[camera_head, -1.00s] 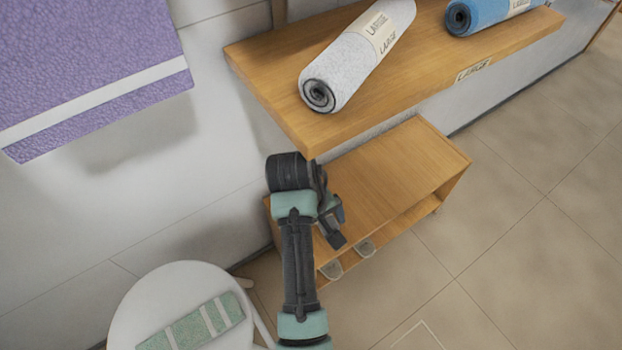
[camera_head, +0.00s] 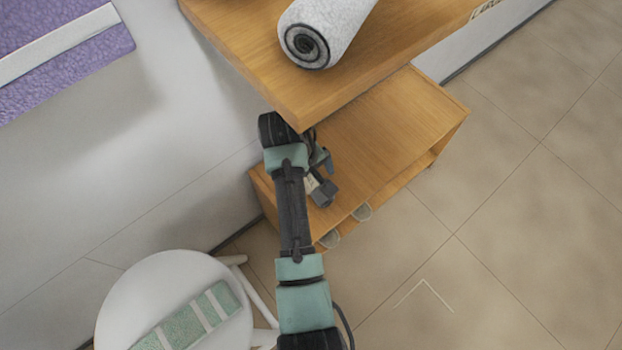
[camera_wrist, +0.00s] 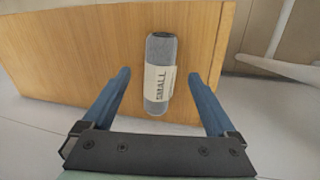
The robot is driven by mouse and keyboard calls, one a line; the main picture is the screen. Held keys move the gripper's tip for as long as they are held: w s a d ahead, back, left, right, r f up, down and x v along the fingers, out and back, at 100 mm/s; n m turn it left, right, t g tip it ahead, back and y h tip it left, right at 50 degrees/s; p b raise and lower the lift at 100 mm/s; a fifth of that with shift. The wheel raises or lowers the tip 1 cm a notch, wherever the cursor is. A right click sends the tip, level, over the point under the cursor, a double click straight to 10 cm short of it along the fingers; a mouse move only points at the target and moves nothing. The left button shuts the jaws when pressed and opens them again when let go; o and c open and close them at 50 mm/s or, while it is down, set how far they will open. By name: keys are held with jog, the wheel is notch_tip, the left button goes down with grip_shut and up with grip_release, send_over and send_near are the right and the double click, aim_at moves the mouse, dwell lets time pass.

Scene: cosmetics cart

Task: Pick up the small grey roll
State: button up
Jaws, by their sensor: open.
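The small grey roll (camera_wrist: 160,72) shows in the wrist view, with a cream band marked "SMALL" around it. It stands out against a wooden surface (camera_wrist: 95,45), between and beyond the two blue fingers. My gripper (camera_wrist: 162,92) is open and empty, with its fingers on either side of the roll in the picture; I cannot tell how far off the roll is. In the head view my gripper (camera_head: 323,175) is above the low wooden cabinet (camera_head: 390,125), close to the upper shelf's corner. There the roll is mostly hidden by my arm; a small pale patch shows beside the gripper.
A wooden shelf (camera_head: 240,45) overhangs the cabinet and carries a large light-grey roll (camera_head: 325,30). A white round stool (camera_head: 150,285) with a folded green towel (camera_head: 190,325) stands at lower left. A purple towel (camera_head: 65,75) hangs on the wall. Open floor lies right.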

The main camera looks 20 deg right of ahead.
aim_at(316, 185)
jog(key=b+x, duration=0.4)
jog(key=x, duration=0.1)
jog(key=shift+w, duration=0.15)
grip_shut()
dwell(0.4)
